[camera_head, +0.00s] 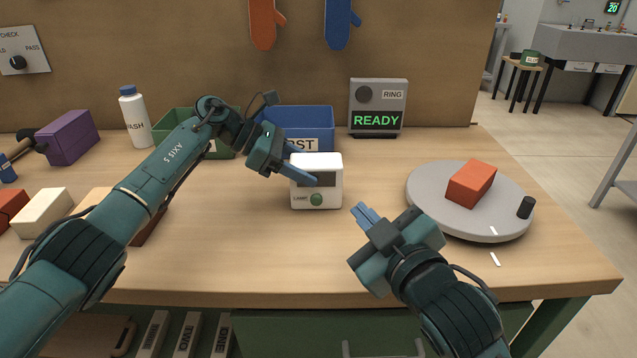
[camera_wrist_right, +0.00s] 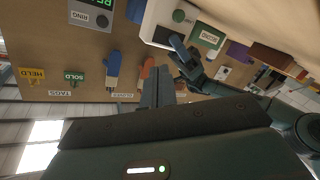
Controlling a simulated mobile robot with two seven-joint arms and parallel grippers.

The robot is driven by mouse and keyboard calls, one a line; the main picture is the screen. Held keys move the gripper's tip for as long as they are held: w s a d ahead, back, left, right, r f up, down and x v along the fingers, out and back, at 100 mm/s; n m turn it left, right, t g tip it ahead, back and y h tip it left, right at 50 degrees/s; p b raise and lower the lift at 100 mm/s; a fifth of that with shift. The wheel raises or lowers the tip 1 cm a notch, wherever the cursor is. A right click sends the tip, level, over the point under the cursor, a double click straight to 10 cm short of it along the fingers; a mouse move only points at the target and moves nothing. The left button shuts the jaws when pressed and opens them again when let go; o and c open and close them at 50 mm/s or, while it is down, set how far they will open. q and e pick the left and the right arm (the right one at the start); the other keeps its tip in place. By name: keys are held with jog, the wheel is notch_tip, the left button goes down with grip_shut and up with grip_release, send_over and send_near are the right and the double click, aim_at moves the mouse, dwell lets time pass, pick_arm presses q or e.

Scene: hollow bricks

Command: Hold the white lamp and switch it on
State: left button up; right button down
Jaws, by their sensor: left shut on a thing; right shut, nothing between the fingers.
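The white lamp (camera_head: 330,199) is a small upright box with a dark panel and a round green button on its front, in the middle of the bench. My left gripper (camera_head: 304,166) is shut on the lamp from the left, with one finger across the dark panel. The lamp also shows upside down in the right wrist view (camera_wrist_right: 159,14), with its green button uncovered. My right gripper (camera_head: 363,212) is shut and empty, just right of and in front of the lamp, apart from it. Its closed fingers also show in the right wrist view (camera_wrist_right: 160,85).
A grey turntable (camera_head: 430,195) with an orange-red brick (camera_head: 471,183) stands at the right. Behind the lamp are a blue bin (camera_head: 318,118), a green bin (camera_head: 172,127) and a grey box reading READY (camera_head: 378,98). Bricks lie at the left; the front middle is clear.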

aim_at(322, 229)
jog(key=a+f+n+g, duration=0.1)
jog(key=a+f+n, duration=0.1)
jog(key=n, duration=0.2)
jog(key=a+f+n+g+y, duration=0.1)
jog(key=a+f+n+g, duration=0.1)
jog(key=n, duration=0.1)
jog(key=a+f+n+g+y, duration=0.1)
jog(key=f+n+g, duration=0.1)
jog(key=n, duration=0.2)
jog(key=shift+w+a+f+n, duration=0.2)
jog(key=shift+a+f+n, duration=0.1)
jog(key=shift+a, duration=0.1)
jog(key=shift+w+f+g, duration=0.1)
jog(key=shift+f+g, duration=0.05)
jog(key=shift+g, duration=0.15)
jog(key=shift+y, duration=0.3)
jog(key=shift+w+a, duration=0.1)
jog(key=shift+w, duration=4.15)
jog(key=shift+w, duration=0.15)
jog(key=shift+w, duration=0.3)
jog(key=shift+w, duration=0.2)
jog(key=shift+s, duration=0.7)
